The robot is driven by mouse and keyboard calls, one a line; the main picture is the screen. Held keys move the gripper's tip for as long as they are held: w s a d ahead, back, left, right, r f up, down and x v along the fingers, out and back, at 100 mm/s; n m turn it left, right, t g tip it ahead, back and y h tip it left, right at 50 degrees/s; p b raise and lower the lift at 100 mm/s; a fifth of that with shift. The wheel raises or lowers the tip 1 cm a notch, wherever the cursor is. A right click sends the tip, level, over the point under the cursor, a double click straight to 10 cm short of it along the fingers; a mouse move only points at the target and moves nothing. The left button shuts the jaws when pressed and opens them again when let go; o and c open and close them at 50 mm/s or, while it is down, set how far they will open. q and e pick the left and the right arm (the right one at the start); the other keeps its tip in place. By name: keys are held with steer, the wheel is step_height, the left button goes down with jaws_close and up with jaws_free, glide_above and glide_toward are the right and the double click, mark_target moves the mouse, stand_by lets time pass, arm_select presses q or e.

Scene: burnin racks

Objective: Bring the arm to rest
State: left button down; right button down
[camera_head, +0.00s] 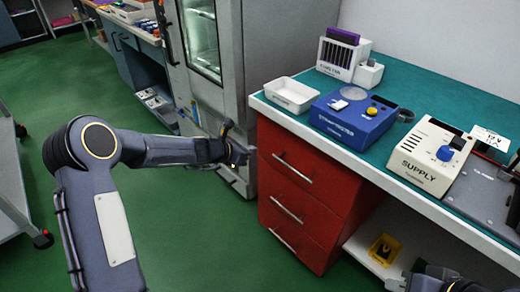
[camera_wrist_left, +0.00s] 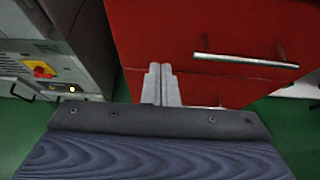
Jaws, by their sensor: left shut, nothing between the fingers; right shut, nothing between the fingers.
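My left arm (camera_head: 150,150) reaches in from the left of the head view, bent at its elbow. Its left gripper (camera_head: 246,154) hangs in the air in front of the red drawer cabinet (camera_head: 300,190), beside the grey glass-door cabinet. In the left wrist view the two grey fingers (camera_wrist_left: 161,84) are shut against each other with nothing between them. The red drawers (camera_wrist_left: 220,35) are beyond them. My right gripper (camera_head: 404,284) shows only partly at the bottom right edge of the head view, low in front of the bench; it is shut and empty.
The teal bench top (camera_head: 405,70) carries a white tray (camera_head: 290,95), a blue device (camera_head: 352,118), a supply unit (camera_head: 432,155) and a white rack (camera_head: 342,58). A yellow bin (camera_head: 384,249) sits on the lower shelf. A cart (camera_head: 12,180) stands left. Green floor between is clear.

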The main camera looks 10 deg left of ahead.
arm_select(q)
steer(key=s+a+r+m+g, duration=0.1)
steer(key=s+r+m, duration=0.6)
steer(key=s, duration=0.3)
steer(key=s+a+r+m+g, duration=0.1)
steer(key=s+r+m, duration=0.65)
steer(key=s, duration=0.35)
steer(key=s+a+f+m+g+y+p, duration=0.1)
steer(key=s+a+f+m+y, duration=0.1)
steer(key=s+m, duration=0.65)
steer(key=s+a+f+m+g+y, duration=0.15)
steer(key=s+m, duration=0.25)
steer(key=s, duration=0.9)
step_height(320, 180, up, 15)
steer(key=p, duration=1.4)
steer(key=shift+w+a+f+t, duration=0.15)
steer(key=shift+w+a+t, duration=0.2)
